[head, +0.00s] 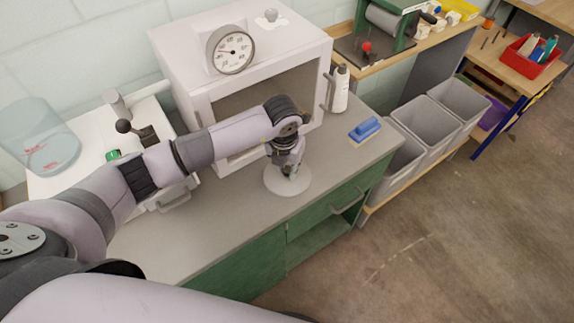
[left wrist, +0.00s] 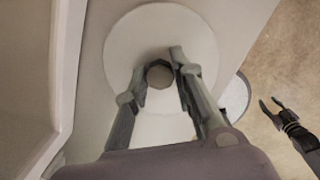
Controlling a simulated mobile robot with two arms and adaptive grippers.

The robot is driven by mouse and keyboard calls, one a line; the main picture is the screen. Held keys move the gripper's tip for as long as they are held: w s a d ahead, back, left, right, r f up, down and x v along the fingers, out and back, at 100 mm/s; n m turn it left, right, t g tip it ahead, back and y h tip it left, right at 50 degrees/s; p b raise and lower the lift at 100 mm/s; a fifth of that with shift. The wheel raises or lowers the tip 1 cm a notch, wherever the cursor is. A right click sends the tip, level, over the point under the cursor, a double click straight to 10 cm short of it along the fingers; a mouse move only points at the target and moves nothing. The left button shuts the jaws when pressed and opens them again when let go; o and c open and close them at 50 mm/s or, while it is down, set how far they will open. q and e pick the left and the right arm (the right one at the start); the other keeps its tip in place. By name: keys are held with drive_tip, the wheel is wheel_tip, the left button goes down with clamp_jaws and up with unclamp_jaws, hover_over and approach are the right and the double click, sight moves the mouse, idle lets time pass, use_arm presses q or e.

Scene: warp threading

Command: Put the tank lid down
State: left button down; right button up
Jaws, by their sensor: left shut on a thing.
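The tank lid (head: 288,182) is a white round disc by the counter's front edge, before the white oven-like box. It lies flat, at or just above the counter; I cannot tell whether it touches. My left gripper (head: 287,170) points down over its middle. In the left wrist view the lid (left wrist: 125,40) lies under the fingers, which close on its round grey knob (left wrist: 159,73). My right gripper (left wrist: 270,104) shows only in the left wrist view, out over the floor, with its fingers apart and empty.
The white box (head: 170,45) with a dial stands behind the lid. A clear container (head: 45,140) stands at the left. A white bottle (head: 340,92) and a blue brush (head: 365,129) are to the right. The grey counter (head: 225,225) is bare left of the lid.

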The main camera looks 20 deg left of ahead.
sight(285, 178)
use_arm(q)
drive_tip(key=shift+f, duration=0.1)
drive_tip(key=c, duration=1.4)
unclamp_jaws()
drive_tip(key=shift+o, duration=0.2)
wheel_tip(285, 178, up, 12)
drive_tip(key=s+b, duration=0.1)
drive_tip(key=b, duration=0.2)
drive_tip(key=shift+s, duration=0.25)
